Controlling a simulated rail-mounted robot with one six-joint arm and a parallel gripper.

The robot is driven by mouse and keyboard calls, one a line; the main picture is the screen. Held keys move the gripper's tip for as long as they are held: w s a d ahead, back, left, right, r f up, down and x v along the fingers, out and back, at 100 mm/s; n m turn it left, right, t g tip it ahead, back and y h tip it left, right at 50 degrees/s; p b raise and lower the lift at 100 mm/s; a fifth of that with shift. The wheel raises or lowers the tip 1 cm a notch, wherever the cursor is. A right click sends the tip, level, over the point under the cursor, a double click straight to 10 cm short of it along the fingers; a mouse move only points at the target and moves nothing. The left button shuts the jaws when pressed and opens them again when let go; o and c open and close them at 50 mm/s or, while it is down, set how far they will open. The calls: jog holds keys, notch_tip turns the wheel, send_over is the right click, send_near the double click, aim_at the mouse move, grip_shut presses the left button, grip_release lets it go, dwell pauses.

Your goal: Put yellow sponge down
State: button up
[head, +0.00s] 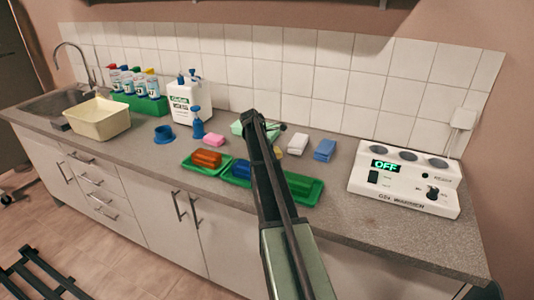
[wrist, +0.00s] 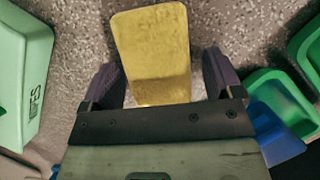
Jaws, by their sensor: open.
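The yellow sponge (wrist: 152,45) is in the upper middle of the wrist view, over the speckled grey counter (wrist: 228,22). My gripper (wrist: 161,75) is open, with one dark finger on each side of the sponge's near part. Gaps show between the fingers and the sponge. The sponge looks flat on the counter, though its underside is hidden. In the head view only a small yellow patch of the sponge (head: 278,152) shows beside my arm, which hides most of the gripper.
A light green box (wrist: 22,70) stands left of my gripper. Green trays (head: 301,190) with a blue item (wrist: 275,135) lie on the right. A white warmer (head: 405,182) stands at the right.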

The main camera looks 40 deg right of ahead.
jog(key=shift+r+p, duration=0.3)
jog(key=p+v, duration=1.1)
jog(key=v, duration=0.1)
jog(key=s+a+m+y, duration=0.1)
jog(key=s+a+m, duration=0.4)
jog(key=s+a, duration=0.4)
jog(key=s+a+f+m+y, duration=0.1)
jog(key=s+a+m, duration=0.3)
jog(key=s+a, duration=0.5)
jog(key=s+a+m+t+y, duration=0.1)
jog(key=s+a+m, duration=0.4)
jog(key=a, duration=1.5)
jog(key=s+y, duration=0.1)
jog(key=s, duration=0.4)
jog(key=shift+a+f+m, duration=0.25)
jog(key=shift+a+m, duration=0.05)
jog(key=shift+a, duration=0.1)
jog(key=shift+o, duration=0.3)
jog(key=shift+o, duration=1)
